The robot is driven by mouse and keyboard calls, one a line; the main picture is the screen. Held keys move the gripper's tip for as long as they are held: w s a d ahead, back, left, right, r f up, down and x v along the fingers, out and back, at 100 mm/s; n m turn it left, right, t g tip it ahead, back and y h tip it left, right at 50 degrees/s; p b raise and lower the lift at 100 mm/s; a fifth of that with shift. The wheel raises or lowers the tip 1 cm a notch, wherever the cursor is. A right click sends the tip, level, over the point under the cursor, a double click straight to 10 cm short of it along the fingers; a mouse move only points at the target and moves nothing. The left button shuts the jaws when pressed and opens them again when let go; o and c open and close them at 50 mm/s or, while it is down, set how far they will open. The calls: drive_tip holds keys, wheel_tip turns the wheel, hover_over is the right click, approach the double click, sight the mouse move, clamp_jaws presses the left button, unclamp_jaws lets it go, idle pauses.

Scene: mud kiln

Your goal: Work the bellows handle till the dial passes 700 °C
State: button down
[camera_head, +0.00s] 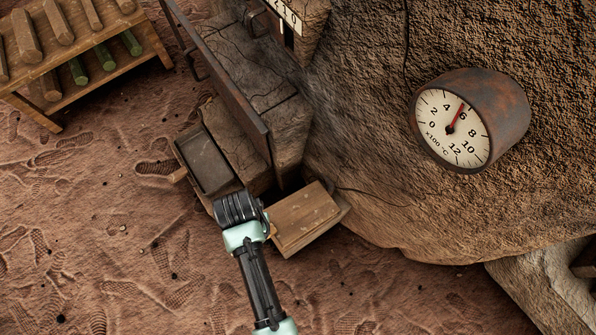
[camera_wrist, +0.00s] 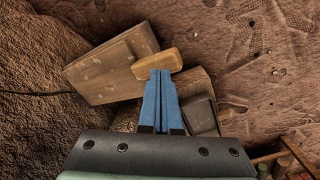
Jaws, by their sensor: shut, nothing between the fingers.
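The dial (camera_head: 452,128) is a round white face in a rusty drum on the kiln wall. Its red needle points close to the 6 on a ×100 °C scale. The bellows (camera_head: 303,216) is a wooden box low by the kiln, also in the wrist view (camera_wrist: 108,72). Its handle (camera_wrist: 157,64) is a light wooden bar at the box's right end. My gripper (camera_wrist: 160,74) has its blue fingers shut and empty, with the tips at the handle's near edge; I cannot tell whether they touch. In the head view my wrist hides the fingers and most of the handle.
A dark tray (camera_head: 205,163) lies left of the bellows, beside an upright metal door (camera_head: 222,80). The rough kiln wall (camera_head: 360,190) rises on the right. A wooden rack (camera_head: 75,60) with several bars stands at top left. Trodden ground is clear at lower left.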

wheel_tip(320, 180, down, 8)
drive_tip(key=b, duration=0.4)
drive_tip(key=shift+r+b, duration=0.2)
drive_tip(key=shift+b, duration=0.1)
wheel_tip(320, 180, up, 8)
drive_tip(key=p, duration=0.9)
wheel_tip(320, 180, down, 8)
drive_tip(key=b, duration=0.6)
drive_tip(key=shift+f, duration=0.25)
wheel_tip(320, 180, up, 9)
drive_tip(key=p, duration=0.9)
drive_tip(key=shift+f, duration=0.35)
wheel_tip(320, 180, down, 8)
drive_tip(key=b, duration=0.6)
wheel_tip(320, 180, up, 8)
drive_tip(key=p, duration=0.8)
drive_tip(key=shift+r, duration=0.2)
drive_tip(key=shift+f, duration=0.1)
